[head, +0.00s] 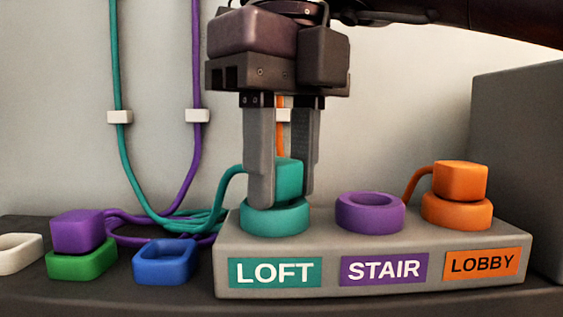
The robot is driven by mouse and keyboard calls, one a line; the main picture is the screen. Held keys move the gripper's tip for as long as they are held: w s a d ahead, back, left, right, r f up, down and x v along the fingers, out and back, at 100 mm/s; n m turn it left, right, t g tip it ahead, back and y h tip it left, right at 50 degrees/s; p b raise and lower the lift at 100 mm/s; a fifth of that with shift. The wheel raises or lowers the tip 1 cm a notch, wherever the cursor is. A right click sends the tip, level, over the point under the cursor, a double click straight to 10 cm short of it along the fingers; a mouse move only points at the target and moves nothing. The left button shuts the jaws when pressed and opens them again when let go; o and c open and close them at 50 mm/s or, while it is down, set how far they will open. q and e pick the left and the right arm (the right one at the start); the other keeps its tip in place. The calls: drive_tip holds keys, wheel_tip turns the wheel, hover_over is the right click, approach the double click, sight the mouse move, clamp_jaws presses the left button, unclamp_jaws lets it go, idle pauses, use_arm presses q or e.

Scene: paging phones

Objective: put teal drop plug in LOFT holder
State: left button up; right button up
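The teal drop plug (289,178) is a cube-like block with a teal cord leaving its left side. It sits upright at the teal ring of the LOFT holder (275,219), above the teal LOFT label. My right gripper (283,190) points straight down over this holder, one finger on each side of the plug, and looks shut on it. The near finger hides the plug's left part and some of the ring, so how deep the plug sits is hard to see. My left gripper is not in view.
The purple STAIR ring (370,213) is empty. An orange plug (460,181) sits in the LOBBY ring (456,212). At left, a purple plug (77,231) rests on a green holder (81,264), beside empty blue (164,262) and white (18,254) holders. Cords hang behind.

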sight(286, 161)
drive_tip(key=shift+o, duration=0.8)
drive_tip(key=r+p, duration=0.1)
drive_tip(key=r, duration=0.1)
drive_tip(key=r+p, duration=0.2)
drive_tip(key=r, duration=0.1)
drive_tip(key=r+p, duration=0.2)
drive_tip(key=shift+s+r, duration=0.25)
drive_tip(key=shift+r, duration=0.15)
drive_tip(key=shift+w+d, duration=0.1)
drive_tip(key=shift+w, duration=0.15)
drive_tip(key=shift+s, duration=0.15)
